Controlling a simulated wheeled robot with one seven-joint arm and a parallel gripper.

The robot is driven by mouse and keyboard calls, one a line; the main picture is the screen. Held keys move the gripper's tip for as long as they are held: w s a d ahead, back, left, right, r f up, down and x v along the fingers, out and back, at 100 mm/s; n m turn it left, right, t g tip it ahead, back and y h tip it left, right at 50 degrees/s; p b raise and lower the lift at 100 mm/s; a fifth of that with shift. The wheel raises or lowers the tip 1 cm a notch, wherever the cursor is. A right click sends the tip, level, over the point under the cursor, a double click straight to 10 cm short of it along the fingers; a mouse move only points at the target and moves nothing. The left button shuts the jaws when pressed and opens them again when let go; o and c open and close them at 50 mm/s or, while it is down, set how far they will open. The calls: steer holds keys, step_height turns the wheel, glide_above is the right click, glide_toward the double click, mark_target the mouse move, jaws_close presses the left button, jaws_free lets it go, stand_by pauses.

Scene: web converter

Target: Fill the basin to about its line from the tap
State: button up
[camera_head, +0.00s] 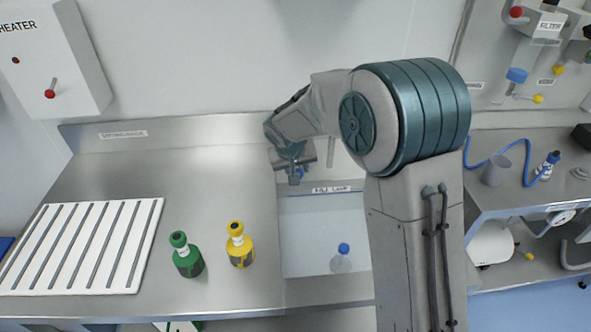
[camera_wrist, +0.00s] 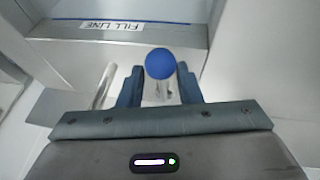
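The basin (camera_head: 310,225) is a recessed sink with a FILL LINE label on its back wall (camera_head: 338,189). The label also shows upside down in the wrist view (camera_wrist: 112,26), beside a blue line. I cannot tell the water level. The tap's round blue knob (camera_wrist: 160,63) sits on a thin metal stem in the wrist view. A metal tube (camera_wrist: 104,86), apparently the spout, stands left of it. My gripper (camera_wrist: 159,82) is open, its dark blue fingers on either side of the knob with small gaps. In the head view my gripper (camera_head: 295,174) is above the basin's back left, partly hidden by my wrist.
A clear blue-capped bottle (camera_head: 341,262) stands in the basin area. Green (camera_head: 186,257) and yellow (camera_head: 239,246) bottles stand on the counter to the left, near a white slatted rack (camera_head: 82,245). A grey cup (camera_head: 496,171) and blue hose (camera_head: 518,146) are on the right bench.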

steer(key=b+v, duration=0.1)
steer(key=v, duration=1.2)
steer(key=shift+s+a, duration=0.15)
steer(key=shift+a, duration=0.05)
steer(key=shift+f, duration=0.1)
steer(key=s+d+f+m+g+y, duration=0.1)
steer(key=s+d+f+m, duration=0.1)
steer(key=s+d, duration=1.9)
steer(key=s+f, duration=0.1)
steer(key=s, duration=0.2)
steer(key=shift+f+m+g, duration=0.15)
steer(key=shift+m+g, duration=0.25)
